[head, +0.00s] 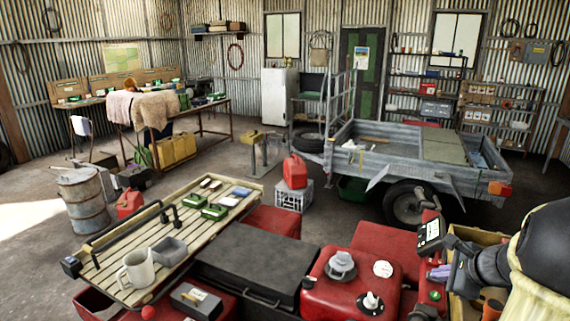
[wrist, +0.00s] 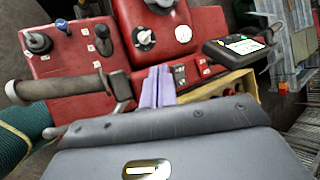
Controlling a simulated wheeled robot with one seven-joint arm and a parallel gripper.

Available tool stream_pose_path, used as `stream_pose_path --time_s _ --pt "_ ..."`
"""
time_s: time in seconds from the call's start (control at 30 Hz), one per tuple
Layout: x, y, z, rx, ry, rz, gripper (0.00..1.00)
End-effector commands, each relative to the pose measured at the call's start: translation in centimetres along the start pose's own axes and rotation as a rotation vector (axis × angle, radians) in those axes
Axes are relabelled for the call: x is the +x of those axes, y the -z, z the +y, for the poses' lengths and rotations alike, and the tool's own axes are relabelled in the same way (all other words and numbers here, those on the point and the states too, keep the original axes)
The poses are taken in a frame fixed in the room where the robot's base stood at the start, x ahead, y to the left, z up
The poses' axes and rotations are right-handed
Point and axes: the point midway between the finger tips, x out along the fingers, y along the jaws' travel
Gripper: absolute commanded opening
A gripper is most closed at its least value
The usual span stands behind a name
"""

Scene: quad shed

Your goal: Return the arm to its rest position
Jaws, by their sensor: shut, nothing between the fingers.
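My gripper (head: 438,272) is at the lower right of the head view, at the end of my dark arm. Its pale purple fingers point left, over the red quad bodywork near the handlebar display (head: 431,232). In the wrist view the fingers of my gripper (wrist: 158,86) stand side by side, pressed together, with nothing between them. Behind them in that view is the red quad body (wrist: 80,65) with its knobs. Whether the fingers touch anything cannot be told.
A handlebar grip (wrist: 60,88) lies left of the fingers in the wrist view, the display (wrist: 240,44) to their right. A wooden box (head: 477,237) is beside my arm. A trailer (head: 400,150) stands behind.

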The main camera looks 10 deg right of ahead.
Motion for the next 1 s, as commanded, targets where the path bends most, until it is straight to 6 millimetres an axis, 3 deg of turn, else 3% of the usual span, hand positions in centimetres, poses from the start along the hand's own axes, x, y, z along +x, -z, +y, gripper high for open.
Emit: stream_pose_path --time_s 0.2,0.5,0.8,1.0 --pt "2.5 -5.9 6.6 -0.382 -0.213 0.018 0.0" --pt "3.2 -11.7 16.5 -1.076 -0.474 -0.001 0.0" --pt "1.9 -15.1 24.2 -1.803 -0.61 -0.095 0.0" --pt "1.4 -15.9 26.3 -2.049 -0.627 -0.142 0.0"
